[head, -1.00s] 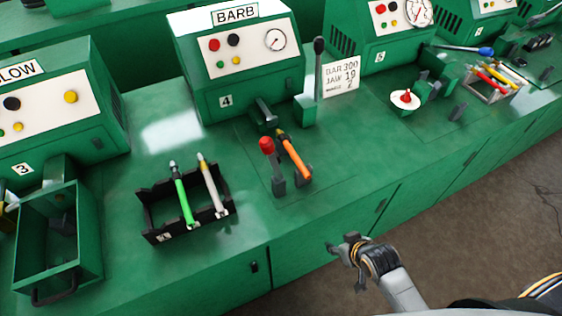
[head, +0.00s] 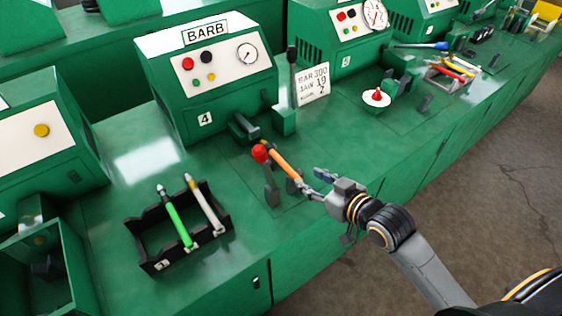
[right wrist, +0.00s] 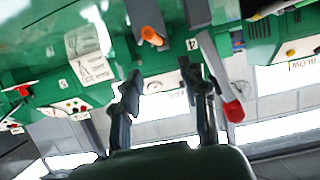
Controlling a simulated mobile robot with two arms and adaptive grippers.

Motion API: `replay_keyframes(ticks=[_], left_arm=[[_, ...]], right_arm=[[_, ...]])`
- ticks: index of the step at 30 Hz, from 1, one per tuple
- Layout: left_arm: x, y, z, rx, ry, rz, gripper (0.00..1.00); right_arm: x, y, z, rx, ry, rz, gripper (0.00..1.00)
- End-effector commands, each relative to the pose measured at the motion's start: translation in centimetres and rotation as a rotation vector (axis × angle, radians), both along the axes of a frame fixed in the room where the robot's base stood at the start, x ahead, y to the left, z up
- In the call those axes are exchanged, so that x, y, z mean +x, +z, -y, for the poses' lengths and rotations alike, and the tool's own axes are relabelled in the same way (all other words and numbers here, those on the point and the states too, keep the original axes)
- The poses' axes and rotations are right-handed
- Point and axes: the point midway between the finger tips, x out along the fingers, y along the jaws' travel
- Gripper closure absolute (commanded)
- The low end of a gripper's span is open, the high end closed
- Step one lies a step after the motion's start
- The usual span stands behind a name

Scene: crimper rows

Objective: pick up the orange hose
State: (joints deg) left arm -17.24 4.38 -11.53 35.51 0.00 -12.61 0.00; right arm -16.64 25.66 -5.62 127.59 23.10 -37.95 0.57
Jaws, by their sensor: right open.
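The orange hose (head: 284,162) lies at a slant in front of machine 4, labelled BARB, with its far end at the machine's dark jaw. Its near end is by a small dark support. In the right wrist view an orange round end (right wrist: 151,36) shows beyond the fingers, facing the camera. My right gripper (head: 314,182) is just off the hose's near end, its fingers pointing toward it. In the right wrist view the two fingers (right wrist: 167,85) are apart with nothing between them. My left gripper is in neither view.
A red-knobbed lever (head: 260,153) stands close left of the hose. A black-knobbed lever (head: 292,75) and a white sign (head: 312,84) stand behind it. A dark rack (head: 150,262) with a green and a white hose is at left. The bench right of the hose is mostly clear.

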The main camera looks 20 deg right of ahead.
Motion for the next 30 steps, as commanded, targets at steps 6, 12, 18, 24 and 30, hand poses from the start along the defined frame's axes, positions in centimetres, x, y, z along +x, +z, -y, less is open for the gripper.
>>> replay_keyframes(ticks=[6,12,18,24,30], left_arm=[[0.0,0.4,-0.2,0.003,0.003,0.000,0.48],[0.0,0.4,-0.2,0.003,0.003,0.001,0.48],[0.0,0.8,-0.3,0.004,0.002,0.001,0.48],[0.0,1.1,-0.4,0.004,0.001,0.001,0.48],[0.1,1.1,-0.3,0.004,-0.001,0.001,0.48]], right_arm=[[4.0,-1.5,-1.4,0.002,-0.001,0.001,0.57],[5.8,-2.5,-2.1,-0.001,0.000,-0.002,0.57],[7.2,-3.2,-2.3,-0.001,-0.001,-0.002,0.57],[9.7,-4.5,-2.9,-0.001,-0.001,-0.003,0.57],[10.6,-4.9,-3.2,-0.002,0.001,0.000,0.57]])
